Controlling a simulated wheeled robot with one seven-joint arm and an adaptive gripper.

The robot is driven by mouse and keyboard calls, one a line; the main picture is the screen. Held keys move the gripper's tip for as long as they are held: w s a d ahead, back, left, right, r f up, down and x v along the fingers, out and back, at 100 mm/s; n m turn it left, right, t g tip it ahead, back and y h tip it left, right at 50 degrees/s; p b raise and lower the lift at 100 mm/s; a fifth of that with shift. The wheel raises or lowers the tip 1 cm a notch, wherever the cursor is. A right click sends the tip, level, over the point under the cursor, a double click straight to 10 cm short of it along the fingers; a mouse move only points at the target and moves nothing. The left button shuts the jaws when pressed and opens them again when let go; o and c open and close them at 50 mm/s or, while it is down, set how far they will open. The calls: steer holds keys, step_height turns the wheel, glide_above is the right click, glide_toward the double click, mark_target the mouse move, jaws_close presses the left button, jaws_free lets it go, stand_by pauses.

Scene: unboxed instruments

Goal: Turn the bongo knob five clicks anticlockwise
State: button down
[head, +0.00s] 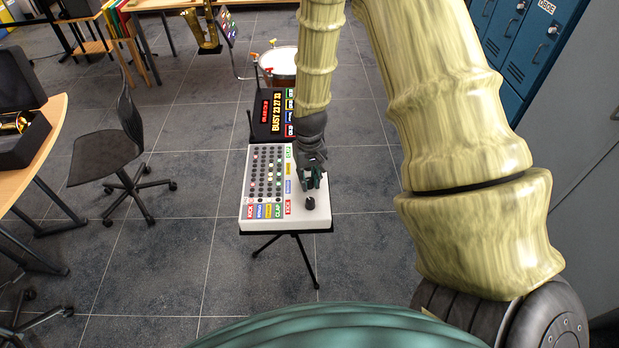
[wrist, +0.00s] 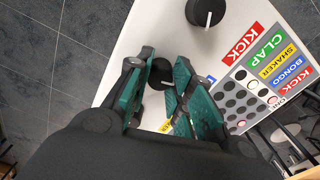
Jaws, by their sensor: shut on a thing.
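The drum machine (head: 247,222) is a white panel on a stand, with rows of buttons and coloured labels. In the head view my gripper (head: 313,182) is over its right side, level with the blue bongo label (head: 288,187). In the wrist view my gripper (wrist: 163,78) is shut on a dark round knob, the bongo knob (wrist: 160,72), with a finger on each side. A white pointer mark shows on it. The blue label (wrist: 209,78) beside it is mostly hidden by a finger. The kick knob (wrist: 205,11) stands clear of my gripper.
A black box with a red and yellow display (head: 271,113) stands behind the panel. A drum (head: 280,65) is farther back. A swivel chair (head: 108,158) and a wooden table (head: 30,150) are at left. Blue lockers (head: 525,50) are at right. Floor around the stand is clear.

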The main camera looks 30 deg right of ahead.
mark_target(310, 180)
steer(key=shift+n, duration=1.6)
steer(key=c, duration=1.2)
jaws_free()
steer(key=shift+c, duration=0.2)
step_height(310, 180, up, 12)
steer(key=shift+d, duration=0.1)
